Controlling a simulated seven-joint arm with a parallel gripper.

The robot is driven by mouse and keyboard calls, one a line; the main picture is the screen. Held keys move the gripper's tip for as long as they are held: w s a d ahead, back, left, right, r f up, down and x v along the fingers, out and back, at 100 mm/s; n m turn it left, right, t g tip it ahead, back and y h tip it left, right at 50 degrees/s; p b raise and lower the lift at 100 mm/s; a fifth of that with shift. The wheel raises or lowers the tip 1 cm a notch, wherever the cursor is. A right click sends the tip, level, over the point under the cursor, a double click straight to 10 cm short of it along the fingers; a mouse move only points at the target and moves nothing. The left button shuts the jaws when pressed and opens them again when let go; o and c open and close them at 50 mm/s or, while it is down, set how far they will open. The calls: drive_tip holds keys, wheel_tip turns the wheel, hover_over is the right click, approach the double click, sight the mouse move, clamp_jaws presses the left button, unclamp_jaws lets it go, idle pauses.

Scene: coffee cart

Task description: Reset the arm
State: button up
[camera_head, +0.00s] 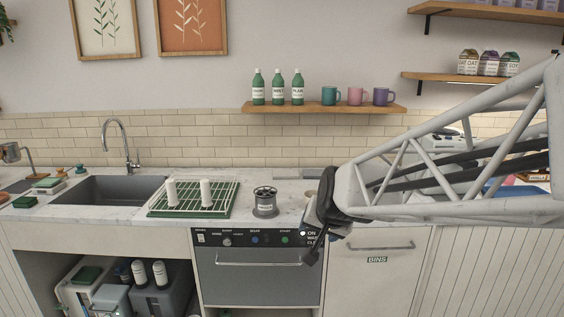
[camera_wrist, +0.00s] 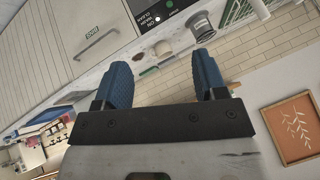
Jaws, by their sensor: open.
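My arm reaches in from the right in the head view, its white lattice link stretching over the counter. My gripper (camera_head: 312,228) hangs at the counter's front edge, above the gap between the dishwasher front and the bins door. In the wrist view my gripper (camera_wrist: 162,72) shows two blue fingers spread wide apart with nothing between them. The wrist view is tilted, with the counter, tiles and wall running diagonally. The arm hides part of the counter at the right.
A grey canister (camera_head: 265,203) stands on the counter left of my gripper. A green drying rack (camera_head: 160,211) holds two white cylinders. A sink (camera_head: 110,189) lies farther left. A shelf (camera_head: 325,108) with bottles and mugs hangs above. The dishwasher (camera_head: 260,275) is closed.

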drive_tip(key=s+d+f+n+g, duration=0.1)
drive_tip(key=s+d, duration=0.2)
drive_tip(key=s, duration=0.5)
drive_tip(key=s+d+g+h, duration=0.1)
drive_tip(key=s+d+g, duration=0.1)
drive_tip(key=s, duration=0.7)
drive_tip(key=s+d+f+n+g+h, duration=0.1)
drive_tip(key=s+d, duration=0.4)
drive_tip(key=s, duration=0.3)
drive_tip(key=shift+s+f+n+g, duration=0.3)
